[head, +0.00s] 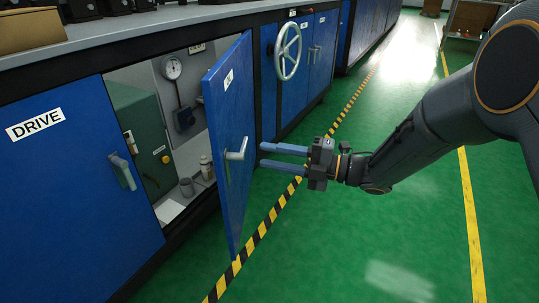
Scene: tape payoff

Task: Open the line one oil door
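A blue cabinet door (230,115) stands swung out from the bench, hinged on its far right side. Its outer face shows a grey lever handle (237,150) and a small white label too small to read surely. My gripper (263,155) is to the right of this door, with its two blue fingers apart and nothing between them. The fingertips point left toward the handle, and a small gap shows between them and the door. The cabinet interior (190,160) behind the door is partly visible, with a dial gauge (171,67) and a green box (140,130).
A blue door marked DRIVE (70,170) is shut at left. A handwheel (289,50) sticks out on the bench front further right. A bottle (206,168) and cup stand inside the cabinet.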

